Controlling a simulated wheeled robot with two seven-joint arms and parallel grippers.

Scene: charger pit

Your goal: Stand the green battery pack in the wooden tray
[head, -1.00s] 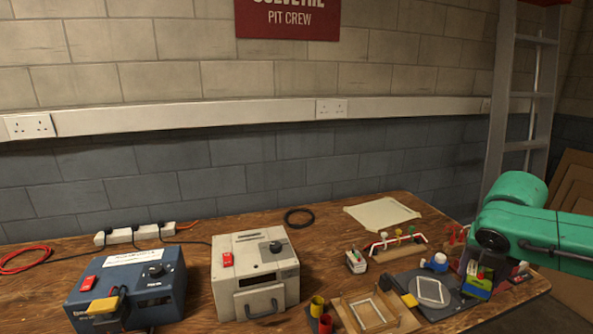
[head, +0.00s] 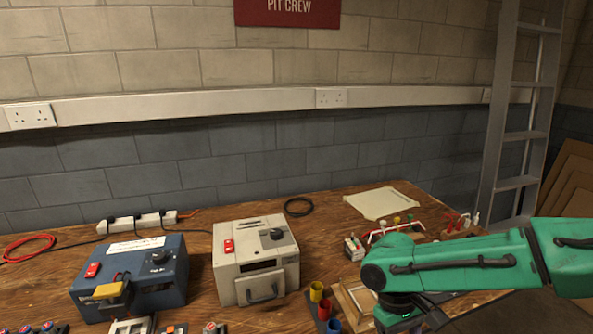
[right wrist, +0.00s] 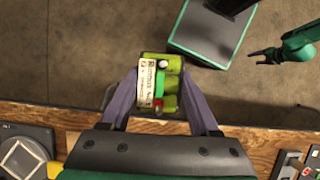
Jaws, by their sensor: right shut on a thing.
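The green battery pack (right wrist: 172,84), with a white printed label and several green cells, is between the fingers of my right gripper (right wrist: 161,88) in the right wrist view. The gripper is shut on it, and floor shows beyond it, past the table's edge. In the head view my right forearm and wrist cover the table's right part; the gripper and pack are hidden. The wooden tray (head: 345,303), with a pale frame in it, is partly covered by my wrist. My left gripper (right wrist: 254,57) hangs over the floor in the right wrist view, its fingers apart and empty.
A white charger box (head: 238,262) and a blue one (head: 110,285) stand left of the tray. Coloured cups (head: 317,290) stand beside the tray. A wooden rack with a red-white rail (head: 397,229) is behind it. The table edge (right wrist: 250,140) runs below the held pack.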

